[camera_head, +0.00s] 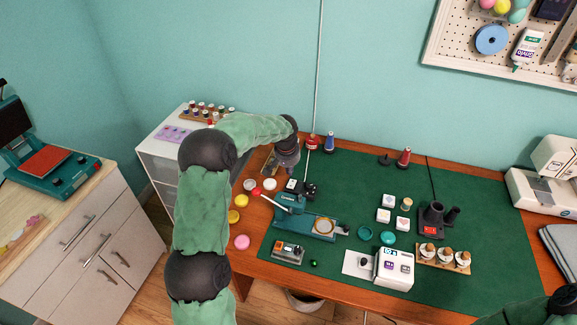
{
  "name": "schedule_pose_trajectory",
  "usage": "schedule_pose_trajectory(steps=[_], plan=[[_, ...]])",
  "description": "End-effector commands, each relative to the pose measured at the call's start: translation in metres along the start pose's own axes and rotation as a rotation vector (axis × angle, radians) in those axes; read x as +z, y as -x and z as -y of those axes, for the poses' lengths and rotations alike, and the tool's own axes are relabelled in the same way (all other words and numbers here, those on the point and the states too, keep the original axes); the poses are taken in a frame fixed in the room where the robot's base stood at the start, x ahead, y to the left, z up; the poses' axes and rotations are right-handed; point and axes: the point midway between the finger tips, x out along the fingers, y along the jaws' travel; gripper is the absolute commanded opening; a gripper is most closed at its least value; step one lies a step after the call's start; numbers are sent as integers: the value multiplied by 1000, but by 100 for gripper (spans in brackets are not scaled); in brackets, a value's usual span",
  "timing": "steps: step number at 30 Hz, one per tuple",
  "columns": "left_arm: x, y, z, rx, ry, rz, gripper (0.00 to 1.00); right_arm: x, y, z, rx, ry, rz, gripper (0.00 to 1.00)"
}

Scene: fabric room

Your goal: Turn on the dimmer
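No part is clearly marked as the dimmer. A small black and white device (294,186) stands behind the teal press, near the lower end of a white cord (318,75) that runs down the wall. A small grey box (288,252) with an orange-red face lies at the mat's front left; I cannot tell which of these is the dimmer. My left gripper (287,166) hangs above the table's back left, just behind the black and white device, apparently pointing down. Its fingers are small and dark, so its opening is unclear. My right gripper is out of view; only dark and green arm parts show at bottom right.
A teal press (307,221) stands on the green mat (350,175). Colored round pieces (241,202) lie along the table's left edge. Thread spools (329,142) stand at the back. A white machine (394,268) sits in front, and a sewing machine (548,190) at right.

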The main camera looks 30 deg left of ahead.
Motion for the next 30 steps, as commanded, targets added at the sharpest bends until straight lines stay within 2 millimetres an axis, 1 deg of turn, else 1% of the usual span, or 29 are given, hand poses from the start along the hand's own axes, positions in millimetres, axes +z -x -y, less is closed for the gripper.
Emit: schedule_pose_trajectory(steps=[1, 3, 9, 14, 25, 30], plan=[[1, -13, 0, 0, 0, 2, 0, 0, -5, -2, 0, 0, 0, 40], [4, -24, 0, 0, 0, 3, 0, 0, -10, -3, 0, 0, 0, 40], [12, -45, 1, -1, -1, 2, 0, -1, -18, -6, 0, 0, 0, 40], [14, -51, 0, 0, 0, 0, 0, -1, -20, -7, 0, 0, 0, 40], [15, -51, 0, 0, 0, 1, 0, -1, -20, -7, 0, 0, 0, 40], [22, -59, 0, 0, 0, 3, 0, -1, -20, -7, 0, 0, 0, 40]])
